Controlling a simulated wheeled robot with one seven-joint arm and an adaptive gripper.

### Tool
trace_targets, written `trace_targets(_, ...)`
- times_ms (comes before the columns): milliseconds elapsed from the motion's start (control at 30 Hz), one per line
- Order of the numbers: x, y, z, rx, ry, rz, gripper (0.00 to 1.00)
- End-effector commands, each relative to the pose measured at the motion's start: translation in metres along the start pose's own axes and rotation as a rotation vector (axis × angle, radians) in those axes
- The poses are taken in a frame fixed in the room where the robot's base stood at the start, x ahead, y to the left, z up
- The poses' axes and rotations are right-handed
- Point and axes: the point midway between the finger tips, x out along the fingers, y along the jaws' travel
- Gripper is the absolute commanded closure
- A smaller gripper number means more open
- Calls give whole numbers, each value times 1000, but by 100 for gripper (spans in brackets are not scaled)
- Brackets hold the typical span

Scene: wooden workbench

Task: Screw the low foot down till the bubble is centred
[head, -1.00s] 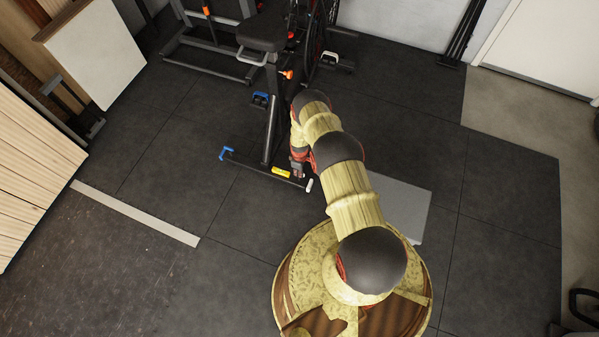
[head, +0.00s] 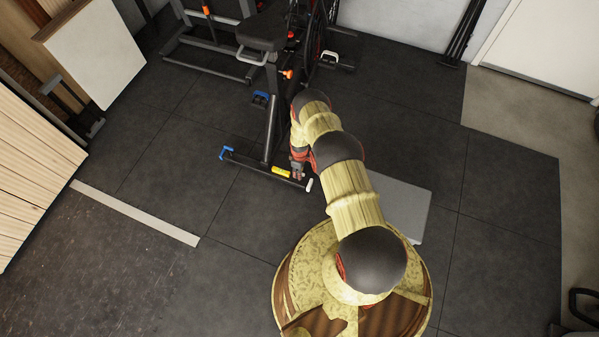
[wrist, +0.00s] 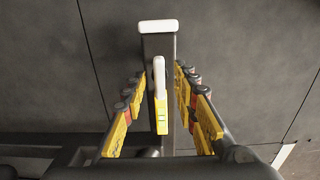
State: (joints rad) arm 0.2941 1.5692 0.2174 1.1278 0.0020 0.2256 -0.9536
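The bike's dark stabiliser bar (head: 248,165) lies low over the floor, with a blue foot (head: 227,153) at its left end and a white foot (head: 309,185) at its right end. A yellow level (head: 281,172) sits on the bar near the white end. In the wrist view the level (wrist: 161,112) has a small greenish vial; the bubble's position is too small to tell. The white end (wrist: 158,26) shows beyond it. My gripper (wrist: 161,78) is open, its yellow fingers apart on both sides of the bar and level. In the head view my gripper (head: 298,170) is beside the white end.
The bike's seat (head: 262,32) and frame (head: 270,130) rise behind the bar. A blue pedal (head: 260,99) is above it. A flat grey panel (head: 400,205) lies right of my arm. The dark mat floor (head: 180,155) to the left is clear.

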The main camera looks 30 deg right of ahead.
Motion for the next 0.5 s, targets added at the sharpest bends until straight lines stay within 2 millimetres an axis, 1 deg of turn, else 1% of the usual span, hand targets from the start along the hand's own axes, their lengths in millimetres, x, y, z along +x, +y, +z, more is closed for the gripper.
trace_targets(167,-12,2,-1,0,1,2,71)
trace_targets(267,-25,2,-1,0,1,2,71)
trace_targets(500,-65,1,-1,0,1,1,71)
